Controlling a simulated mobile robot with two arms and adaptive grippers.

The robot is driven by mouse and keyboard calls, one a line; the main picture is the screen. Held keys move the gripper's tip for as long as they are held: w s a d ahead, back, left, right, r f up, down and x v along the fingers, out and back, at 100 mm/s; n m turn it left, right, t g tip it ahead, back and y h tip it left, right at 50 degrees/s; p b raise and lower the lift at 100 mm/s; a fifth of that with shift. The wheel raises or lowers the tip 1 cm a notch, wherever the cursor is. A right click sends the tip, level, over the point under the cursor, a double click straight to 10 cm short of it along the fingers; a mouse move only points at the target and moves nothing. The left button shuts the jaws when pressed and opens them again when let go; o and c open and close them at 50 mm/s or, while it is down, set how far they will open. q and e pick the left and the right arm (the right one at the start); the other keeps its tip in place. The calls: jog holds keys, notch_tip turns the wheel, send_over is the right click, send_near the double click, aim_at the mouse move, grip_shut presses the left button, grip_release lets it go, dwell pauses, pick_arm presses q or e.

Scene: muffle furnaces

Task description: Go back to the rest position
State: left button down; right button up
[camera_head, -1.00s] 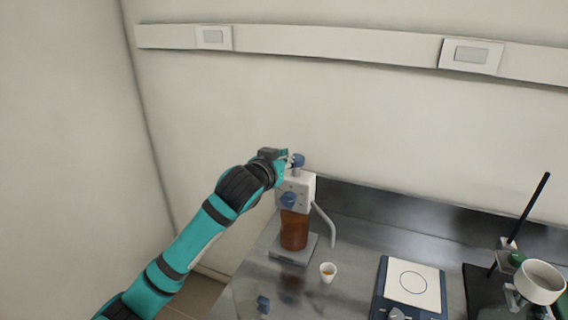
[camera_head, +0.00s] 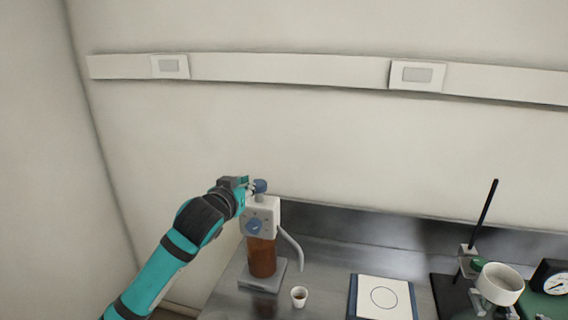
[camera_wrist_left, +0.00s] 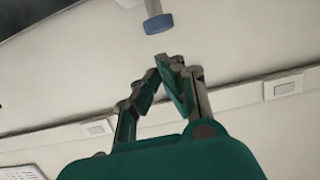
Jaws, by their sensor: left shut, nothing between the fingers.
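My left gripper (camera_head: 248,184) is beside the blue top knob (camera_head: 260,186) of a bottle dispenser, at its left in the head view. In the left wrist view the fingers (camera_wrist_left: 170,62) are closed together and empty. The blue knob (camera_wrist_left: 158,23) stands apart, just beyond their tips there. The dispenser has a white head (camera_head: 262,215) on a brown bottle (camera_head: 262,257), standing upright. My right gripper is not in view.
A small white cup (camera_head: 299,297) with brown content stands near the dispenser's spout. A flat plate device (camera_head: 384,298), a stand with a white bowl (camera_head: 500,283) and a dial gauge (camera_head: 553,277) are to the right. A wall with a rail (camera_head: 285,69) is behind.

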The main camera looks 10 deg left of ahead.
pick_arm(q)
jog(key=s+d+f+m+g, duration=0.1)
jog(key=s+d+f+g, duration=0.15)
jog(key=s+f, duration=0.75)
jog(key=s+d+f+g, duration=0.1)
jog(key=s+f+g, duration=0.3)
jog(key=s+f, duration=0.6)
jog(key=s+f+g, duration=0.3)
jog(key=s+f, duration=0.2)
jog(key=s, duration=0.6)
jog(key=s+f+g, duration=0.2)
jog(key=s+f, duration=0.4)
jog(key=s, duration=0.5)
notch_tip(320, 180, down, 32)
jog(key=s+g+b, duration=0.1)
jog(key=g+b, duration=0.1)
jog(key=b, duration=0.3)
jog(key=s+a+f+b, duration=0.1)
jog(key=s+a+f, duration=0.1)
jog(key=s+f, duration=0.6)
jog(key=s+a+f+m+b, duration=0.1)
jog(key=s+f+b, duration=0.1)
jog(key=s+f, duration=0.6)
notch_tip(320, 180, down, 2)
jog(key=shift+a+f+g+y+b, duration=0.2)
jog(key=shift+a+g+y+b, duration=0.1)
jog(key=shift+a+g, duration=0.1)
jog(key=shift+s, duration=0.1)
